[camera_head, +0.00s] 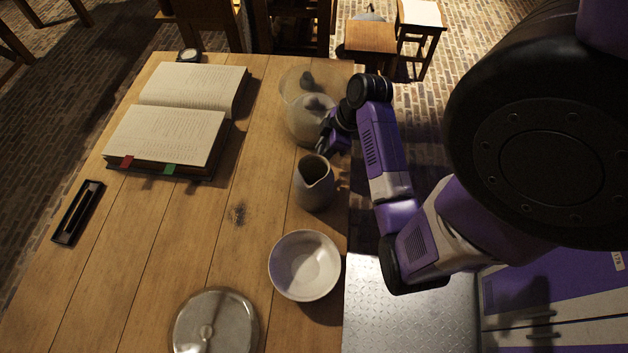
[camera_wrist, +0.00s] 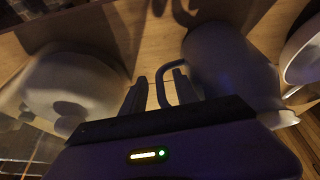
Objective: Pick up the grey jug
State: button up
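The grey jug (camera_head: 313,186) stands upright on the wooden table near its right edge. It also shows right of centre in the wrist view (camera_wrist: 225,60), with its handle (camera_wrist: 161,82) toward my fingers. My gripper (camera_head: 321,147) is low beside the jug's far side, partly hidden by my arm in the head view. In the wrist view my gripper (camera_wrist: 158,92) has its fingers apart, with the handle between them: one finger outside the loop, the other appearing inside it. There is a visible gap at the left finger, so the handle is not clamped.
A white bowl (camera_head: 305,265) sits just in front of the jug. A round metal lid (camera_head: 232,325) and open book (camera_head: 165,135) lie further left.

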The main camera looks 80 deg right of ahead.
grip_shut()
dwell(1.4)
